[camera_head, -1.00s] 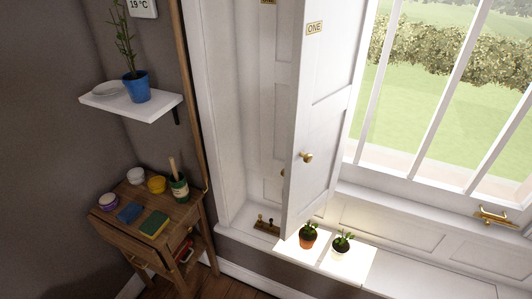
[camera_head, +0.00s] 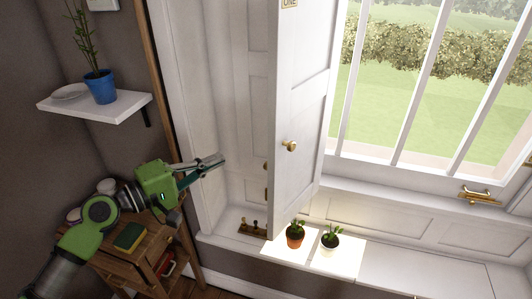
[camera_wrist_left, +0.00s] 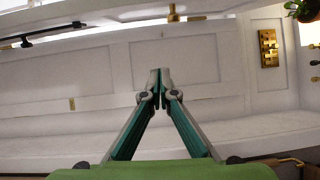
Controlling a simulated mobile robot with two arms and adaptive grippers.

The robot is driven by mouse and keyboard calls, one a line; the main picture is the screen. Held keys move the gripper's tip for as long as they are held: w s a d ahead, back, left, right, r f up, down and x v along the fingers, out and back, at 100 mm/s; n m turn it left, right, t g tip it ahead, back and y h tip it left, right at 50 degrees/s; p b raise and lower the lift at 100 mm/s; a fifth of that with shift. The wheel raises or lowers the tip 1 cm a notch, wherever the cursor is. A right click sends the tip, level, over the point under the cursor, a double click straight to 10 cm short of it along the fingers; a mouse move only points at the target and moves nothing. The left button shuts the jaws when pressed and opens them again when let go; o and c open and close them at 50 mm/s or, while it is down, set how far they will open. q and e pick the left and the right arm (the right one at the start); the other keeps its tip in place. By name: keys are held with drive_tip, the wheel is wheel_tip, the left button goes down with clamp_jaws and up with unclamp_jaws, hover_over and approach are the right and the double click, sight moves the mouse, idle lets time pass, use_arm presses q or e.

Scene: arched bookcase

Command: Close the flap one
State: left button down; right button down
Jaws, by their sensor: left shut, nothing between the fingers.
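The flap one (camera_head: 300,110) is a tall white panelled shutter standing swung out from the window recess. Its brass label "ONE" (camera_head: 290,3) is partly cut off at the top of the head view, and a brass knob (camera_head: 289,146) sits on its face. My left gripper (camera_head: 222,158) is to the left of the flap, apart from it, in front of the white recess panelling. In the left wrist view its fingertips (camera_wrist_left: 160,74) meet with nothing between them, facing white panelling (camera_wrist_left: 170,60). My right gripper is in neither view.
Two small potted plants, one terracotta (camera_head: 295,241) and one white (camera_head: 329,246), stand on the sill below the flap. A shelf (camera_head: 130,104) with a blue pot (camera_head: 101,87) and a wooden side table (camera_head: 180,238) are on the left.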

use_arm(q)
wheel_tip(320, 180, up, 3)
drive_tip(key=s+d+h, duration=0.1)
drive_tip(key=s+d, duration=0.1)
drive_tip(key=p, duration=0.6)
hover_over(266, 164)
drive_tip(key=shift+s+g, duration=0.1)
drive_tip(key=shift+g, duration=0.3)
drive_tip(key=shift+f, duration=0.15)
drive_tip(key=shift+d+p, duration=0.1)
drive_tip(key=shift+p, duration=0.2)
